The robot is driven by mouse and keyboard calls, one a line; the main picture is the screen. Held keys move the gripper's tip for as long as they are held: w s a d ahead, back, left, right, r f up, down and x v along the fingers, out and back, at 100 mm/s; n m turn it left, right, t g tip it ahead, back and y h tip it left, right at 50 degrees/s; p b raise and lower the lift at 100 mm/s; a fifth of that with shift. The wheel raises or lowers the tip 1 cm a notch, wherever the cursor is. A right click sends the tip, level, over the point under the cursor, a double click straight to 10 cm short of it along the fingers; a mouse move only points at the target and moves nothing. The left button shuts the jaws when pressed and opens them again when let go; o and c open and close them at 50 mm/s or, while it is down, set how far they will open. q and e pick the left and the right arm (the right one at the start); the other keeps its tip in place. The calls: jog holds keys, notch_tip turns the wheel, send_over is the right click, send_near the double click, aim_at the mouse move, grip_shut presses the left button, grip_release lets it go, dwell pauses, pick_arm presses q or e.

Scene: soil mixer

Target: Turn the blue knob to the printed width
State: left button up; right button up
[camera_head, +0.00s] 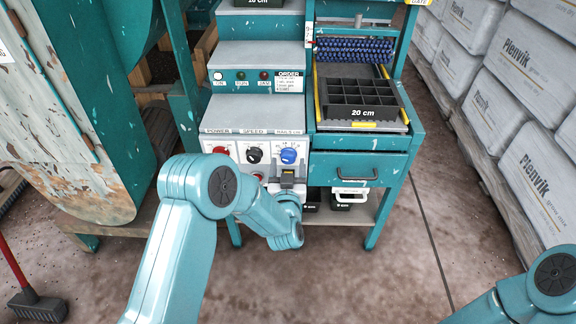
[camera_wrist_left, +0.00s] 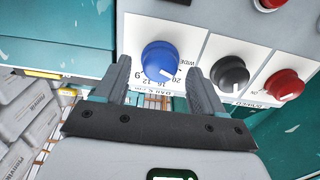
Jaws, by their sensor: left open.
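The blue knob (camera_head: 288,156) is on the right of the white control panel below the steps. In the left wrist view the blue knob (camera_wrist_left: 160,61) has a white pointer mark and printed numbers around it, only partly readable. My left gripper (camera_head: 288,172) is in front of the panel just below the knob. In the left wrist view my left gripper (camera_wrist_left: 158,78) is open, one finger on each side of the knob, with no clear contact. A black tray (camera_head: 358,98) labelled "20 cm" sits on the bench. My right gripper is out of view; part of my right arm shows.
A black speed knob (camera_head: 254,155) and a red power knob (camera_head: 221,151) sit left of the blue knob. A drawer (camera_head: 356,171) with a handle is to its right. A printed order card (camera_head: 289,82) is above. Stacked white bags (camera_head: 525,80) stand at right.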

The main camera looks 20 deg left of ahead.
pick_arm(q)
jog(key=shift+w+a, duration=0.2)
jog(key=shift+w, duration=0.35)
jog(key=shift+c, duration=0.3)
jog(key=c, duration=1)
jog(key=shift+f+m+b, duration=0.1)
jog(key=shift+m+b, duration=0.45)
jog(key=shift+m, duration=1.85)
jog(key=o, duration=1.1)
jog(key=shift+c, duration=0.2)
